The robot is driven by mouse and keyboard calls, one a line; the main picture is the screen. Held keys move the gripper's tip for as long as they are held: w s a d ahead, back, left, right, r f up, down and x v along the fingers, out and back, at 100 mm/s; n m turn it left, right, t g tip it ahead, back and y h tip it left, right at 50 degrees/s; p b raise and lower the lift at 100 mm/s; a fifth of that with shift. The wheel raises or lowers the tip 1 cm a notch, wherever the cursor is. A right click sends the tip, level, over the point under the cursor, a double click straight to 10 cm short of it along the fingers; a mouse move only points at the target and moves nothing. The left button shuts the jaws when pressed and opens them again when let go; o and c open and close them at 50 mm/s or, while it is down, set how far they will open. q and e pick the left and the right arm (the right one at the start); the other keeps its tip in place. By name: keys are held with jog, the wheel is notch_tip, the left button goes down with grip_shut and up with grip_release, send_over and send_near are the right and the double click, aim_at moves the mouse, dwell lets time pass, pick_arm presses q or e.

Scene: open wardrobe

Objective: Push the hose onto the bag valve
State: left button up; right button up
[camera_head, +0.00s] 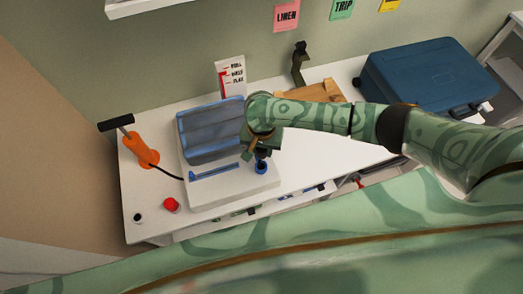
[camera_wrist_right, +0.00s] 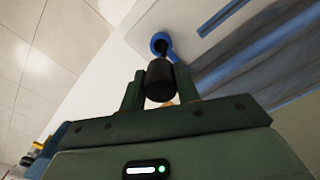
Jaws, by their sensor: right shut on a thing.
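The bag (camera_head: 210,130), grey with blue edges, lies on a white board on the white table. Its blue ring-shaped valve (camera_head: 261,167) is at the board's right front; it also shows in the right wrist view (camera_wrist_right: 154,40). My right gripper (camera_head: 259,152) is just above the valve. In the wrist view its fingers are shut on the black hose end (camera_wrist_right: 160,82), whose thin tip points at the ring and overlaps it. I cannot tell whether the tip is inside. The orange pump (camera_head: 140,150) with a black handle stands at the left, its black hose (camera_head: 168,173) running toward the board.
A red button (camera_head: 171,204) and a small black knob (camera_head: 138,217) are at the table's front left. A gauge card (camera_head: 231,75) stands behind the bag. A blue case (camera_head: 420,75) is at the back right. Bare table lies right of the board.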

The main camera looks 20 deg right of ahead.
aim_at(261, 158)
pick_arm(q)
jog(key=shift+w, duration=0.3)
pick_arm(e)
jog(key=shift+a, duration=0.15)
pick_arm(q)
jog(key=shift+r, duration=0.1)
pick_arm(e)
jog(key=shift+r, duration=0.1)
